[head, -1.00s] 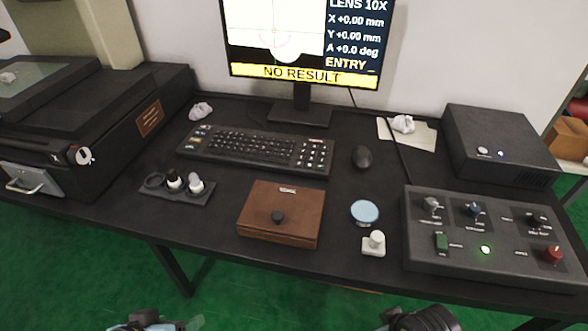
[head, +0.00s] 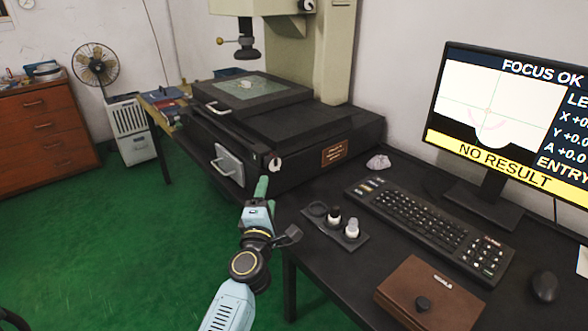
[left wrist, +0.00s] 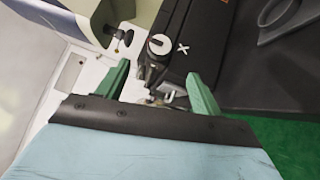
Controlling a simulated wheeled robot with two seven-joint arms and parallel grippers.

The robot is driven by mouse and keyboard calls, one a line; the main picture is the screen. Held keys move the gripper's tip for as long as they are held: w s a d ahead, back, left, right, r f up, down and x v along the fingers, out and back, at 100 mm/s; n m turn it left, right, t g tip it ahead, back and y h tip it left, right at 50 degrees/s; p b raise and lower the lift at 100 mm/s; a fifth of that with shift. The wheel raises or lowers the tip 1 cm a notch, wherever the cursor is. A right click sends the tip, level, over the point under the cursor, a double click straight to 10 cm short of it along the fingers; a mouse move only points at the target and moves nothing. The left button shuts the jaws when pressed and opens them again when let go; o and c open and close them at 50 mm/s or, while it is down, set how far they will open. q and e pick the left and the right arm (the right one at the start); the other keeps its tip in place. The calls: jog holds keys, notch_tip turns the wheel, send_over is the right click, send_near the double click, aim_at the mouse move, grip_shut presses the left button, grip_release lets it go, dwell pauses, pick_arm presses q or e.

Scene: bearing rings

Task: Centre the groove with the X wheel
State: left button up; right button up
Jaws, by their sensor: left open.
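The X wheel (head: 275,163) is a small pale round knob on the front right of the black measuring stage. In the left wrist view, the X wheel (left wrist: 160,45) shows with a white X beside it. My left gripper (head: 264,190) is open and empty, just below and in front of the wheel; its green fingers (left wrist: 158,82) stand apart with the wheel beyond their tips. The monitor (head: 505,125) shows a pale outline with a pink arc and crosshair, reading FOCUS OK and NO RESULT. A small part (head: 245,84) lies on the glass stage. My right gripper is out of view.
A silver handle plate (head: 228,163) is left of the wheel. A rack with dark and white pieces (head: 335,235), a keyboard (head: 430,230), a brown box (head: 428,297) and a mouse (head: 544,286) are on the table. Green floor is open to the left.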

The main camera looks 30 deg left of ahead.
aim_at(273, 166)
pick_arm(q)
jog(key=b+x, duration=0.1)
jog(key=x, duration=0.6)
jog(key=shift+a, duration=0.15)
jog(key=b+x, duration=0.1)
jog(key=x, duration=0.4)
jog(key=shift+f+b, duration=0.1)
jog(key=shift+b, duration=0.2)
jog(key=shift+w+a, duration=0.2)
jog(key=shift+w, duration=0.35)
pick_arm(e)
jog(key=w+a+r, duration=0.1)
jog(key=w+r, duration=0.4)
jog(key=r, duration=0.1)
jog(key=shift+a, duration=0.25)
pick_arm(q)
jog(key=c, duration=1)
